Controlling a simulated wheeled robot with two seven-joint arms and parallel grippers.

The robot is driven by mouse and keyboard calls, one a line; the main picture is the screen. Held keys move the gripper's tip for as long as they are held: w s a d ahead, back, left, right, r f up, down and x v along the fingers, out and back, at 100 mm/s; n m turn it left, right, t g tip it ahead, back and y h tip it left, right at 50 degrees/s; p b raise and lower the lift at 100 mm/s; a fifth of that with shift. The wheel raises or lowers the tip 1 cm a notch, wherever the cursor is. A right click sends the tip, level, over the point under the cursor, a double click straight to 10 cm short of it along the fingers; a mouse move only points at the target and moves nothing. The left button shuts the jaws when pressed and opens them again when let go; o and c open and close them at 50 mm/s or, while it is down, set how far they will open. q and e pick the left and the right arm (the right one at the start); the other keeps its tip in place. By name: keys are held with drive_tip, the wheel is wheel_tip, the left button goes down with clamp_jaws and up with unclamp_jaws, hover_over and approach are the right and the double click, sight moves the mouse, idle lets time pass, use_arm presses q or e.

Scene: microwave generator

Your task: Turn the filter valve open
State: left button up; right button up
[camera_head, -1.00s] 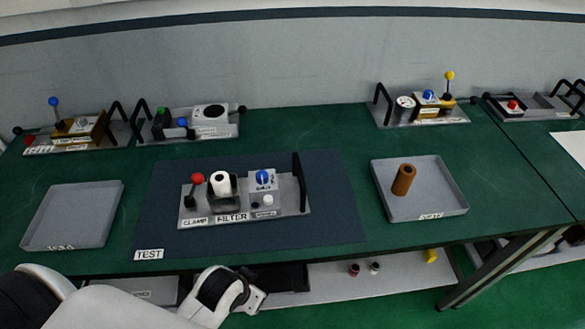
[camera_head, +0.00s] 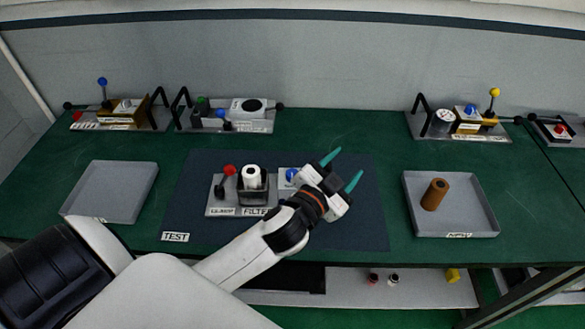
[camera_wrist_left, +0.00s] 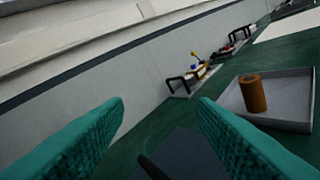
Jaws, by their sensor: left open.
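The filter fixture stands on the dark test mat in the head view. Its grey base (camera_head: 222,208) carries a red-knobbed clamp lever (camera_head: 229,170), a white cylinder (camera_head: 252,175) in a dark holder labelled FILTER (camera_head: 255,212), and a blue valve knob (camera_head: 291,174) on a light block. My left gripper (camera_head: 346,168) is open and empty, its green fingers pointing right and away above the fixture's right end. My left wrist covers that end and part of the valve block. The left wrist view shows both fingers (camera_wrist_left: 160,125) apart with nothing between. My right gripper is not in view.
A grey tray (camera_head: 408,205) with a brown cylinder (camera_head: 435,194) stands right of the mat (camera_head: 365,225). An empty tray (camera_head: 108,192) stands at left. Several other fixtures line the back of the green table (camera_head: 340,125). A black handle (camera_wrist_left: 152,168) shows below the fingers.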

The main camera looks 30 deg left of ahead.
use_arm(q)
drive_tip(key=w+d+r+m+t+h, duration=0.2)
drive_tip(key=w+d+r+m+h, duration=0.1)
drive_tip(key=d+r+m+h, duration=0.4)
wheel_tip(320, 180, up, 3)
drive_tip(key=d+m+g+h, duration=0.2)
drive_tip(key=d+m+h, duration=0.1)
drive_tip(key=m+h, duration=0.3)
drive_tip(key=m+g+y, duration=1.2)
drive_tip(key=g+y, duration=0.2)
drive_tip(key=g, duration=0.3)
hover_over(292, 173)
wheel_tip(292, 173, down, 11)
wheel_tip(292, 173, down, 11)
drive_tip(key=p, duration=0.4)
drive_tip(key=shift+r, duration=0.1)
drive_tip(key=shift+f+m, duration=0.3)
drive_tip(key=shift+f, duration=0.2)
